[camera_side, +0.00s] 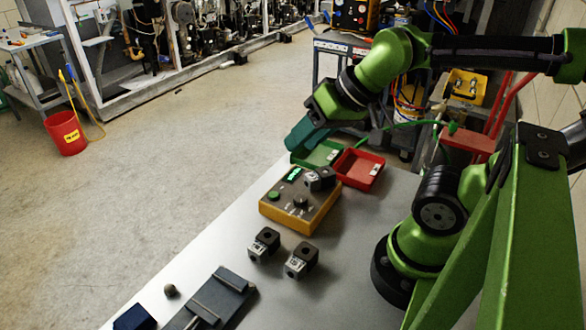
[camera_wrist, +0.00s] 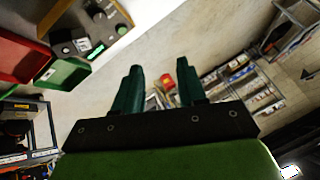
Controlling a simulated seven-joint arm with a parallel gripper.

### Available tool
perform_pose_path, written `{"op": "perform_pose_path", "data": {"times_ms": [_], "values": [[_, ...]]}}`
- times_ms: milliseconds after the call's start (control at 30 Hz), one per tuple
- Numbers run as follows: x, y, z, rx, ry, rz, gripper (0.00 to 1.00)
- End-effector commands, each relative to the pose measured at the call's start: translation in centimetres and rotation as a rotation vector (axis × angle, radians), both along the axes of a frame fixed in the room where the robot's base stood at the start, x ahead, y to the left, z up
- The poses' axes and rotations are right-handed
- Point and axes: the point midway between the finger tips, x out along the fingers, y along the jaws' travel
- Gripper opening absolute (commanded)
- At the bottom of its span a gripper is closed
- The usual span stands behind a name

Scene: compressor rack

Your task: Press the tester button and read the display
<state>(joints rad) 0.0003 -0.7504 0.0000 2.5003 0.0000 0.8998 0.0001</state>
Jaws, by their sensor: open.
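The tester (camera_side: 318,217), a yellow-orange box with a grey top, sits on the grey bench. It has a green button (camera_side: 274,195), a dark knob (camera_side: 300,202) and a lit green display (camera_side: 295,173); its reading is too small to make out. A dark block-shaped part (camera_side: 319,178) is on its far right end. The tester also shows at the top left of the wrist view (camera_wrist: 116,22), with the display (camera_wrist: 96,52) lit. My gripper (camera_side: 296,142) has teal fingers and is beyond and above the tester, apart from it. In the wrist view its fingers (camera_wrist: 158,66) are open and empty.
A green tray (camera_side: 310,158) and a red tray (camera_side: 372,183) stand behind the tester. Two dark block-shaped parts (camera_side: 264,245) (camera_side: 302,261) lie in front of it. A dark slotted fixture (camera_side: 222,298) is at the bench's near end. The bench's left edge drops to open floor.

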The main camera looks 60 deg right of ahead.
Motion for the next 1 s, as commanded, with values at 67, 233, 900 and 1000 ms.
{"op": "perform_pose_path", "data": {"times_ms": [67, 233, 900, 1000], "values": [[0.00, 0.00, 0.00, 0.000, 0.000, 0.000, 0.41], [0.01, 0.00, -0.01, 0.000, 0.000, 0.000, 0.41], [0.01, 0.01, 0.00, 0.000, 0.000, 0.000, 0.00], [0.01, 0.01, 0.00, 0.000, 0.000, 0.000, 0.00]]}}
